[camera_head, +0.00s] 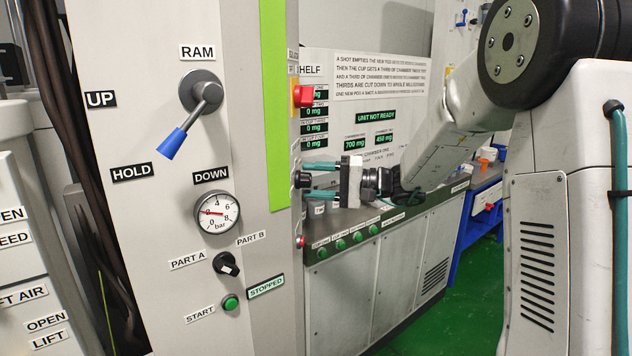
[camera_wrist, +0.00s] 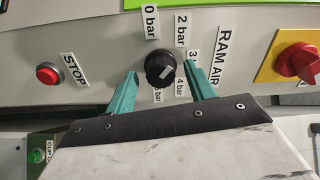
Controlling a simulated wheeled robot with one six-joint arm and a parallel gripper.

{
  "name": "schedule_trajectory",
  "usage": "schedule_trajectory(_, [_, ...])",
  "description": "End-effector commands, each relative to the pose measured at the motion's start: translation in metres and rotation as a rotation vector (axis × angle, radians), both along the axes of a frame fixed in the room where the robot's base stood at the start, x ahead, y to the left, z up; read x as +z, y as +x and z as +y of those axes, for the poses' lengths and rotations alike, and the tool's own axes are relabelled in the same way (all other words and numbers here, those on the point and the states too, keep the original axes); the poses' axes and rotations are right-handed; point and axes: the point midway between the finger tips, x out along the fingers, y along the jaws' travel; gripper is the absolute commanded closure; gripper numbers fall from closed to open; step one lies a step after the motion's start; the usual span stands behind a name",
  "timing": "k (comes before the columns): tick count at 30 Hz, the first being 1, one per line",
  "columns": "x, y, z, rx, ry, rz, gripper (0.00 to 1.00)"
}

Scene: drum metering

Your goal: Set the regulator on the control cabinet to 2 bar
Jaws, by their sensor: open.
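The regulator knob (camera_wrist: 160,68) is round and black with a short white mark, on the cabinet panel beside the RAM AIR label. Labels around it include 0 bar, 2 bar, 3 and 4 bar; others are partly hidden. The white mark slants toward the upper right; its exact setting is hard to read. My gripper (camera_wrist: 161,69) is open, with one teal finger on each side of the knob. I cannot tell whether either finger touches it. In the head view, the knob (camera_head: 301,180) shows edge-on between the fingers of my gripper (camera_head: 307,179).
The wrist view shows a red STOP button (camera_wrist: 48,75) left and a red switch (camera_wrist: 299,62) on yellow at right.

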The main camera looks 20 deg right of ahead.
Motion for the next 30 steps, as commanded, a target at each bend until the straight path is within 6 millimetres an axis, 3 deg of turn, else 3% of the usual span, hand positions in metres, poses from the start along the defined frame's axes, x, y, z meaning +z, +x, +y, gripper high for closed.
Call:
schedule_trajectory(5, [0.0, -0.004, -0.009, -0.002, -0.001, 0.0, 0.46])
schedule_trajectory(12, [0.0, -0.022, -0.046, -0.005, 0.0, 0.001, 0.46])
schedule_trajectory(18, [0.0, -0.033, -0.066, -0.002, -0.001, 0.0, 0.46])
schedule_trajectory(30, [0.0, -0.035, -0.07, 0.0, 0.0, 0.0, 0.46])
